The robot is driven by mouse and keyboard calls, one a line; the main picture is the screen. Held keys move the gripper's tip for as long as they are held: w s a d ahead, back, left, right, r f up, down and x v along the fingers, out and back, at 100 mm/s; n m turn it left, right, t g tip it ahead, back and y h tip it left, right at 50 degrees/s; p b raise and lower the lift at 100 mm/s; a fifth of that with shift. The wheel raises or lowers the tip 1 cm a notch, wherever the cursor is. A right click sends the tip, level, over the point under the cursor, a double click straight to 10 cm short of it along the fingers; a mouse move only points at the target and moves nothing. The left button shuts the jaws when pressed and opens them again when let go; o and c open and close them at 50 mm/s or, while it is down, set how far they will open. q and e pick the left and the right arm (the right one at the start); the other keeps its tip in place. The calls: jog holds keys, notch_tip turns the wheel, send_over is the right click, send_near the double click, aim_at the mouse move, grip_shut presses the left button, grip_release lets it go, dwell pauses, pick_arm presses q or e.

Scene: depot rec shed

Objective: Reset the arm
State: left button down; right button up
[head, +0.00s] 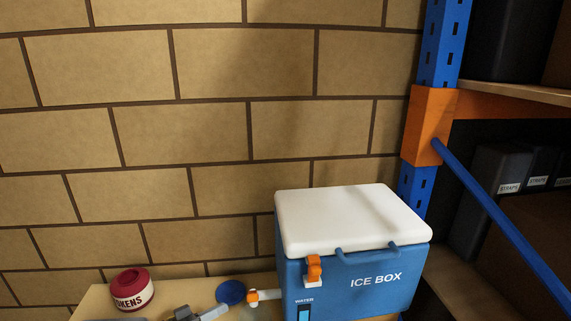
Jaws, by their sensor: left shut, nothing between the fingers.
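My left gripper (213,313) shows at the bottom edge, low over the table. It appears as a grey body with pale fingers pointing right, shut and empty. Its fingertips lie left of the blue ice box (350,298) and apart from it. The rest of my left arm is mostly cut off by the frame. My right gripper is out of view.
The ice box has a closed white lid (352,219), an orange latch (314,268) and a white-and-orange spout (262,295) on its left. A red token tin (131,289) and a blue round piece (231,292) are on the table (92,302). A rack post (430,125) stands right.

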pick_arm(q)
jog(key=s+a+f+n+y, duration=0.1)
jog(key=s+a+f+y, duration=0.1)
jog(key=s+f+y, duration=0.85)
jog(key=s+a+g+y, duration=0.3)
jog(key=s+g, duration=0.4)
jog(key=s, duration=1.4)
notch_tip(320, 180, down, 25)
jog(key=g, duration=0.2)
jog(key=s+a+f, duration=0.2)
jog(key=s+f, duration=1.4)
jog(key=s, duration=0.1)
jog(key=shift+s+a+f+g, duration=0.2)
jog(key=shift+s+a+g, duration=0.2)
